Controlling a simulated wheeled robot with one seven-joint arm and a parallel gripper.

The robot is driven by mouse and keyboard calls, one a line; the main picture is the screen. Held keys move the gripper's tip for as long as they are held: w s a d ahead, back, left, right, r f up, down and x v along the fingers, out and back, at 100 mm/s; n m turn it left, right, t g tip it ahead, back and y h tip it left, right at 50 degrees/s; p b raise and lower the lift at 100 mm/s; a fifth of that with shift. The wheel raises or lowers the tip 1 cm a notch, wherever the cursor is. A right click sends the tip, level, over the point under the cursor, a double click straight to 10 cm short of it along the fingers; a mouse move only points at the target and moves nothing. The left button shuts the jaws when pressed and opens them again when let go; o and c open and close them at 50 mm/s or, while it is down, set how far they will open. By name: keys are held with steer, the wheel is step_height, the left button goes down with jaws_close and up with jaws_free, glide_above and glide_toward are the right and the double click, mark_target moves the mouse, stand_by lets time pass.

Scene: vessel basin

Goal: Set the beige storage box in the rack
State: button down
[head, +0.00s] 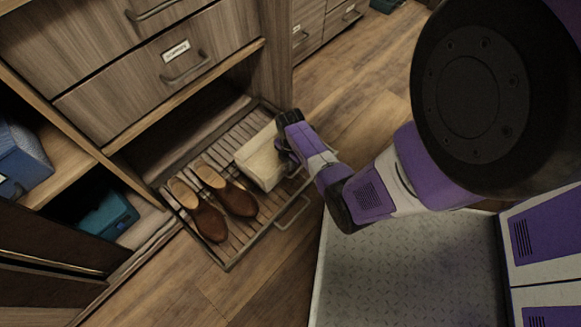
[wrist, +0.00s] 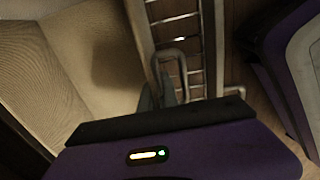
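The beige storage box (head: 258,163) is at the right end of the pulled-out slatted rack (head: 229,262), to the right of the brown shoes. I cannot tell if it rests fully on the slats. In the wrist view the box (wrist: 88,60) fills the left side, with a shadow on its face. My gripper (head: 284,150) is at the right side of the box, very close to it. In the wrist view the grey fingertips (wrist: 158,92) are near the box's edge, with the rack's metal bars just beyond. Whether they pinch the box is not clear.
A pair of brown shoes (head: 222,203) lies on the rack's left part. Wooden drawers (head: 160,65) overhang the rack's back. A blue box (head: 20,160) and a teal box (head: 108,214) sit in left compartments. Wooden floor lies open beyond the rack.

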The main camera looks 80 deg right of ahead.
steer(key=shift+f, duration=0.45)
steer(key=shift+f, duration=0.1)
steer(key=c, duration=1.6)
jaws_free()
